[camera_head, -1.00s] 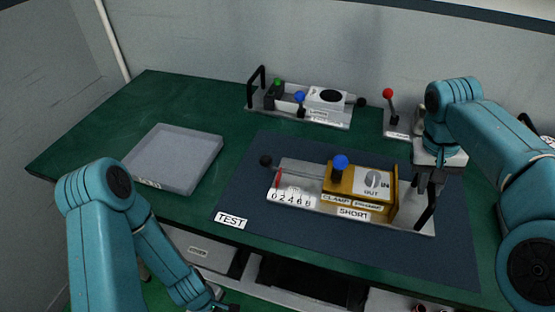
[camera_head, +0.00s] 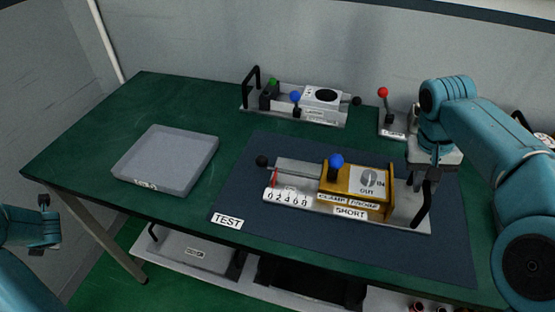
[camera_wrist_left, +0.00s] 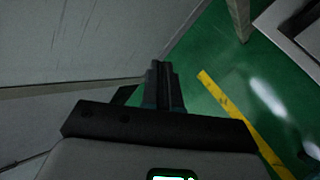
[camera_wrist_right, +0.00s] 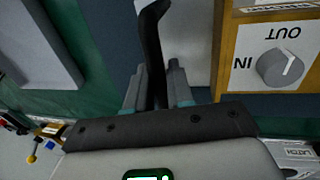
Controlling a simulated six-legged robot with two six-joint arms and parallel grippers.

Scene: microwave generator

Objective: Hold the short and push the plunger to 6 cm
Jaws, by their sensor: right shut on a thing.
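The short (camera_head: 358,187) is a yellow and grey block on a metal base, on the dark blue mat. It has a blue-knobbed clamp lever (camera_head: 336,161) and a round IN/OUT knob, which also shows in the right wrist view (camera_wrist_right: 279,67). A plunger rod (camera_head: 298,168) with a black ball end (camera_head: 262,161) sticks out to its left, above a number scale (camera_head: 287,197) with a red pointer (camera_head: 275,178). My right gripper (camera_head: 428,178) is shut on the black handle (camera_wrist_right: 152,45) at the base's right end. My left gripper (camera_head: 43,207) is off the table at far left; its fingers look together and empty.
A grey tray (camera_head: 166,160) lies on the green table at left. A second device (camera_head: 297,103) and a red-knobbed lever (camera_head: 386,109) stand at the back. A TEST label (camera_head: 227,221) marks the mat's front corner. A shelf (camera_head: 195,254) with boxes is under the table.

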